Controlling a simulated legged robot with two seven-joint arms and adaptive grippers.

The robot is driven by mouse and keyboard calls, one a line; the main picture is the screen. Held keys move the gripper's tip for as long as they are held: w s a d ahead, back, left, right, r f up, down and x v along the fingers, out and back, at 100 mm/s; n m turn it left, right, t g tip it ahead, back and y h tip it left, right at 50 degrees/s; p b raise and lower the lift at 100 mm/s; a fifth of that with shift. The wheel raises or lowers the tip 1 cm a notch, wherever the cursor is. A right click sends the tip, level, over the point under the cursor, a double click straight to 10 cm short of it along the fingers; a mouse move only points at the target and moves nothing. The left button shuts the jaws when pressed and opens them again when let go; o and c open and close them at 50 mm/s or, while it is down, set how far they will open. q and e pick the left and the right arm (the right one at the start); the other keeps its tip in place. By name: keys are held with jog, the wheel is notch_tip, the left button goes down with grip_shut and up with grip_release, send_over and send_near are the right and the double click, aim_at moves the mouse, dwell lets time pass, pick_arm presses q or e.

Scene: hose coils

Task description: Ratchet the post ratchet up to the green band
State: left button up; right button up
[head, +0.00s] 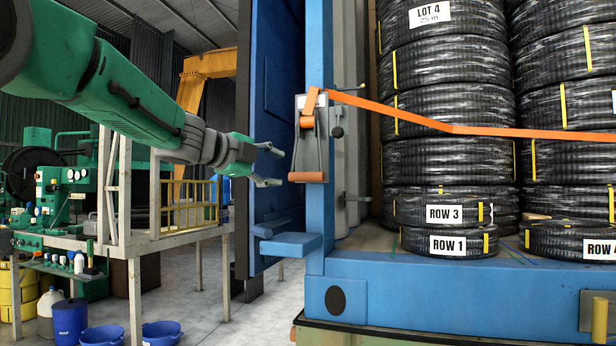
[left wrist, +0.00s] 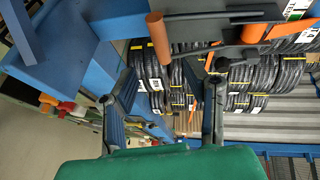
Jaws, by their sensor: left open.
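The post ratchet (head: 318,135) is a grey plate mounted on the blue post, with an orange grip (head: 307,177) at its lower end. An orange strap (head: 450,128) runs from its top to the right across the hose coils. The ratchet's grey body (left wrist: 215,28) and orange grip (left wrist: 158,35) also show in the left wrist view. My left gripper (head: 281,167) is open and empty, just left of the ratchet, with its fingers pointing at it and apart from it. Its two fingers (left wrist: 170,75) are spread in the left wrist view. My right gripper is out of view.
Stacked black hose coils (head: 448,160) with row labels stand on the blue bed (head: 450,290). A blue door panel (head: 272,110) is behind my left gripper. A blue step (head: 290,245) juts out below the ratchet. A workbench (head: 110,240) with buckets below stands at left.

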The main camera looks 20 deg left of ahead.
aim_at(301, 176)
pick_arm(q)
jog(key=p+x, duration=0.1)
jog(key=x, duration=0.3)
jog(key=p+x, duration=0.1)
jog(key=x, duration=0.4)
jog(key=shift+w+f+p, duration=0.1)
jog(key=shift+w+p, duration=0.2)
jog(key=shift+w, duration=0.1)
jog(key=shift+w+d+f, duration=0.1)
jog(key=shift+w+d, duration=0.25)
jog(key=shift+w, duration=0.1)
jog(key=shift+a, duration=0.1)
grip_shut()
